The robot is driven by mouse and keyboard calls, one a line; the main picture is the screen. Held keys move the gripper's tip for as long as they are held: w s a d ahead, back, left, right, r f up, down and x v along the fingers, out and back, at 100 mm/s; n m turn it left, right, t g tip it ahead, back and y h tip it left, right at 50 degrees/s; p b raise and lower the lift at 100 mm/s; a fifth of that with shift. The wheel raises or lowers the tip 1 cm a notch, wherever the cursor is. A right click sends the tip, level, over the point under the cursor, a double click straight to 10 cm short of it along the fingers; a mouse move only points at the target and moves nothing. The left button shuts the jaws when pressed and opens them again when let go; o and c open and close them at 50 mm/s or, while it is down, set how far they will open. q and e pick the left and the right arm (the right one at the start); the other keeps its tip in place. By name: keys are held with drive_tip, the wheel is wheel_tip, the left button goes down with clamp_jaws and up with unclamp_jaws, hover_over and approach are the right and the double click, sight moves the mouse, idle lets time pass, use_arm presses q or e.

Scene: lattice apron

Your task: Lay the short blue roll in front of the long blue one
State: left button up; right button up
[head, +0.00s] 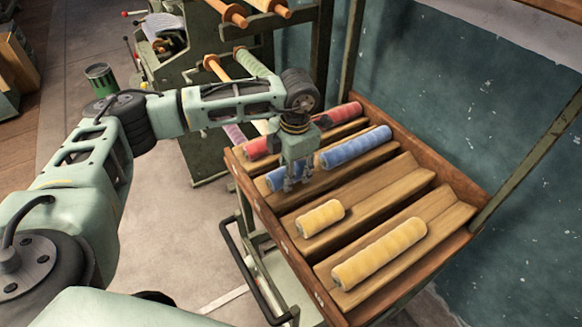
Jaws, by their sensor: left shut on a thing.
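The short blue roll (275,179) is at the left end of the second groove from the back of the wooden rack (455,243). My left gripper (292,182) points down and is shut on it, hiding part of it. The long blue roll (356,147) lies in the same groove, to the right and in line with the short one. A gap shows between them. I cannot tell whether the short roll rests on the wood or is slightly above it. My right gripper is not in view.
Behind lie a short red roll (257,147) and a long red roll (338,116). The groove in front holds a short yellow roll (320,217), with bare wood to its right. A long yellow roll (379,254) lies in the frontmost groove. A green metal post (531,152) stands at right.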

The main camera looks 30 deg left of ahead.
use_arm(q)
drive_tip(key=shift+f, duration=0.45)
drive_tip(key=shift+s+f+b, duration=0.15)
drive_tip(key=shift+f+b, duration=0.45)
drive_tip(key=shift+b, duration=0.1)
drive_tip(key=o, duration=0.8)
drive_tip(key=shift+s, duration=0.1)
drive_tip(key=o, duration=0.4)
drive_tip(key=shift+f, duration=0.15)
